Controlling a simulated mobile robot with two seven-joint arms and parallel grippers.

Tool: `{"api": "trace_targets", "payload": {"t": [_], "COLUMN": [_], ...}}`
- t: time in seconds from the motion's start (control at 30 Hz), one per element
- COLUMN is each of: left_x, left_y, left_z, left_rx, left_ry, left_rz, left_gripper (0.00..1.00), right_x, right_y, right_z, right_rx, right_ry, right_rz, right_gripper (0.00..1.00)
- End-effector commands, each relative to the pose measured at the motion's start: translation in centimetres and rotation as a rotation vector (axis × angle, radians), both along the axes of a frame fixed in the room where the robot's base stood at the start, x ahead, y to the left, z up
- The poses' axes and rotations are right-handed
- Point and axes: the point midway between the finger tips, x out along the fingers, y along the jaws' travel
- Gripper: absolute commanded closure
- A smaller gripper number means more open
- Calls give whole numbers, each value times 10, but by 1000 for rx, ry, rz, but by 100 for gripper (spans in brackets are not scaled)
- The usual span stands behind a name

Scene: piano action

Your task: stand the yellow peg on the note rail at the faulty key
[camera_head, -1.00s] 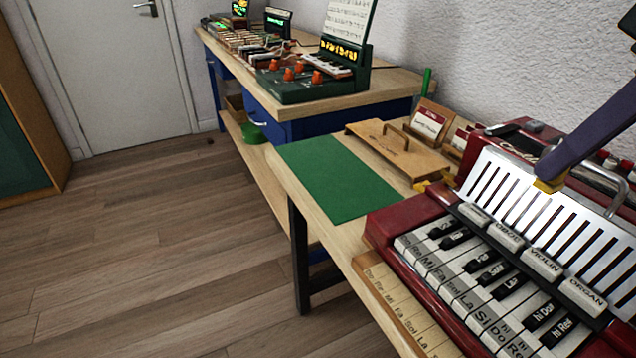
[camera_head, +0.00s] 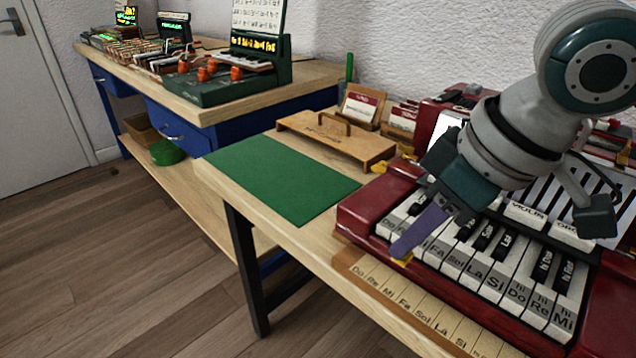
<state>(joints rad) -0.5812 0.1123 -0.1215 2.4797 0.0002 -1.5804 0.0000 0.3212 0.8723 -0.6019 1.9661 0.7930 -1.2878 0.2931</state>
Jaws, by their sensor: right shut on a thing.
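The note rail (camera_head: 415,308) is a pale wooden strip with note names along the keyboard's front edge. A small yellow thing (camera_head: 379,166), perhaps the yellow peg, lies behind the keyboard's left corner, partly hidden. My left gripper is not in view.
A green mat (camera_head: 283,178) lies on the table left of the keyboard. Behind it is a wooden board with a handle (camera_head: 336,140), with card stands (camera_head: 362,105) beyond. A blue workbench (camera_head: 180,123) with several devices stands at the back left.

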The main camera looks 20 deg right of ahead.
Motion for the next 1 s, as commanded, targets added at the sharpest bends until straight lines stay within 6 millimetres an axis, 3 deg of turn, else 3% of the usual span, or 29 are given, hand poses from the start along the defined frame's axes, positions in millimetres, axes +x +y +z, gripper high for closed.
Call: {"api": "trace_targets", "payload": {"t": [0.43, 0.8, 0.83, 0.93, 1.0], "left_x": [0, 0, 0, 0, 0], "left_y": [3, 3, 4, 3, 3], "left_z": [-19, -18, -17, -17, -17], "left_rx": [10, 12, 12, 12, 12], "left_ry": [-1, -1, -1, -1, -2], "left_rz": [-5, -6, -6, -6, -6], "left_gripper": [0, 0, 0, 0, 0], "right_x": [0, 0, 0, 0, 0], "right_y": [0, 0, 0, 0, 0], "right_z": [-53, -56, -56, -56, -56], "right_rx": [1, 0, 0, 0, 0], "right_ry": [1, 0, 0, 0, 0], "right_rz": [-1, 0, 1, 1, 1], "right_gripper": [100, 100, 81, 70, 70]}}
